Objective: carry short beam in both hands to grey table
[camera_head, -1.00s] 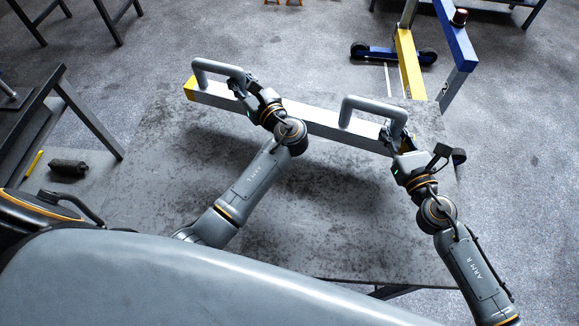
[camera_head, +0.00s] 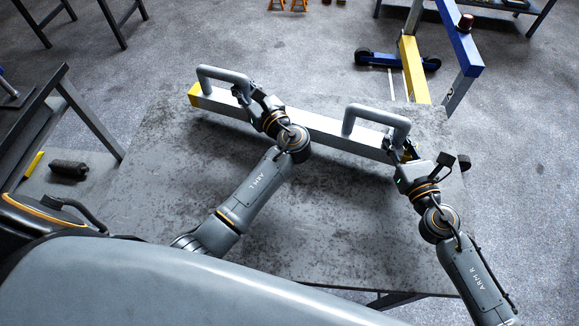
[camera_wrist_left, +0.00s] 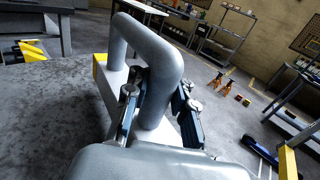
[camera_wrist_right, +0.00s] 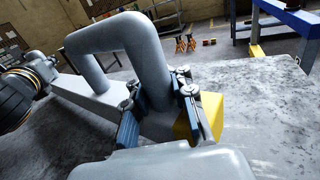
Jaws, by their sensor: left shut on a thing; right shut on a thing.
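The short beam (camera_head: 325,126) is a grey bar with yellow ends and two grey loop handles. It lies across the far part of the grey table (camera_head: 330,225), with a shadow on the top beneath it; whether it touches is unclear. My left gripper (camera_head: 246,96) is shut on the left handle (camera_head: 224,73), near its right leg. The left wrist view shows this handle (camera_wrist_left: 150,62) between the fingers. My right gripper (camera_head: 398,148) is shut on the right handle (camera_head: 378,113), also near its right leg. The right wrist view shows that handle (camera_wrist_right: 140,60) between the fingers.
A blue and yellow wheeled frame (camera_head: 413,70) stands on the floor beyond the table. A dark bench (camera_head: 50,115) is at left, with a dark cylinder (camera_head: 69,167) and a yellow-handled item (camera_head: 34,163) nearby. The near table top is bare.

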